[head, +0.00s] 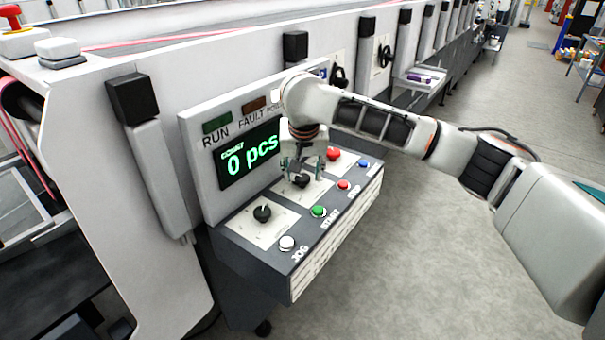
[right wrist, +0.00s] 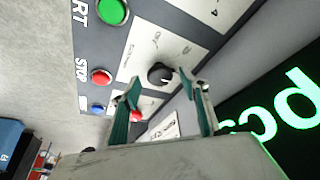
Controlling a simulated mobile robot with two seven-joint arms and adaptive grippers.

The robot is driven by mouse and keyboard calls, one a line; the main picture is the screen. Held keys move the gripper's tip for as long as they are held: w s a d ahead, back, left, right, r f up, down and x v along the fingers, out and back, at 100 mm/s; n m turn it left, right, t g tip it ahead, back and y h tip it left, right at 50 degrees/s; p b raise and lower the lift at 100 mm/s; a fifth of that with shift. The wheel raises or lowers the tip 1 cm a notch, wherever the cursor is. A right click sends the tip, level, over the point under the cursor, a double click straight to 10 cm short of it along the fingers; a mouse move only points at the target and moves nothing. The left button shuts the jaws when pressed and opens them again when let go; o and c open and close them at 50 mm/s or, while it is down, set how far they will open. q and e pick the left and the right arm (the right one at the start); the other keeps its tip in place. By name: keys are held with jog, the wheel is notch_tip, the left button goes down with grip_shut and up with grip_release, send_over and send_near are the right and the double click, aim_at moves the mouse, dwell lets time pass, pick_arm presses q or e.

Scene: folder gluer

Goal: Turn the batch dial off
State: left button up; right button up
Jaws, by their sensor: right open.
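A black dial (head: 301,181) sits on a pale plate in the middle of the sloping control panel. It also shows in the right wrist view (right wrist: 160,75), just past my fingertips and between them. Its plate has small lettering that I cannot read clearly. A second black dial (head: 262,213) with a pale pointer mark sits on the plate to the left. My right gripper (head: 302,167) is open, pointing down over the middle dial, its fingers on either side of it. I cannot tell whether they touch it. My left gripper is not in view.
The panel's front row has a white JOG button (head: 287,243), a green START button (head: 319,211), a red button (head: 343,185) and a blue button (head: 363,163). A larger red button (head: 333,154) is right of the gripper. The display (head: 248,155) behind reads 0 pcs.

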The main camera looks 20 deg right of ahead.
jog(key=shift+w+f, duration=0.15)
jog(key=shift+f, duration=0.25)
jog(key=c, duration=1.1)
jog(key=shift+d, duration=0.1)
